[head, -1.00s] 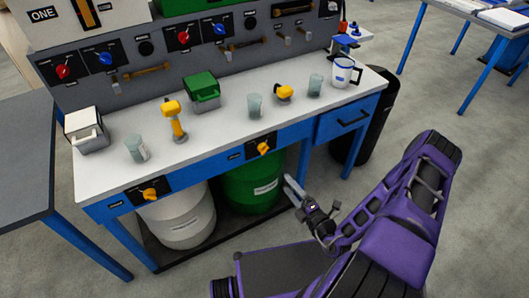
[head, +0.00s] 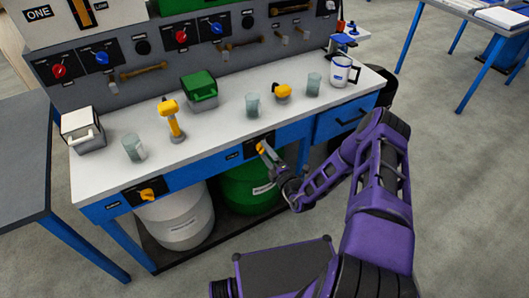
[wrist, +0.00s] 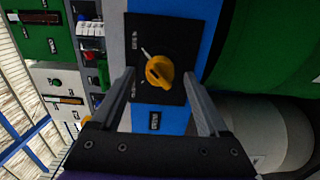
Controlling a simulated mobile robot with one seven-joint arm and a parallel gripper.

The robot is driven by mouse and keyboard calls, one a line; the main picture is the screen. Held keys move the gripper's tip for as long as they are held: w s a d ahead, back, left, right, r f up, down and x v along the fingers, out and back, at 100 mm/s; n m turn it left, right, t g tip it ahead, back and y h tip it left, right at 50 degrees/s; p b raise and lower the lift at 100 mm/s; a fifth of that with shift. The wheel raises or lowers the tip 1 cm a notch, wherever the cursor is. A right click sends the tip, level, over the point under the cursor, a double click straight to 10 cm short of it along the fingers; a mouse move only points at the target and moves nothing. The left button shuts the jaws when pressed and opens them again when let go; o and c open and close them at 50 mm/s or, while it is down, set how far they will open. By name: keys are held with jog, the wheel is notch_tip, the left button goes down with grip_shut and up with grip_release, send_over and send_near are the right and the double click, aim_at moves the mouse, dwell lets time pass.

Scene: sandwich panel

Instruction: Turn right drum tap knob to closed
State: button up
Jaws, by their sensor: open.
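The right drum tap knob (head: 261,147) is yellow on a black plate, set in the blue front rail of the bench above the green drum (head: 246,190). In the wrist view the yellow knob (wrist: 159,71) sits on its black plate (wrist: 172,42), tilted, with a pale mark beside it. My gripper (head: 268,155) is at the bench front by this knob. In the wrist view its two fingers (wrist: 158,85) are spread, one on each side of the knob. I cannot tell whether they touch it. The plate's lettering is too small to read.
The left yellow tap knob (head: 147,194) is on the same rail above a white drum (head: 180,222). Cups, a yellow tool (head: 172,120) and a green box (head: 200,92) stand on the white bench top (head: 215,125). A blue drawer (head: 340,122) is right of the knob.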

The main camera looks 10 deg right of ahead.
jog(key=shift+w+a, duration=0.2)
jog(key=shift+w, duration=0.3)
grip_shut()
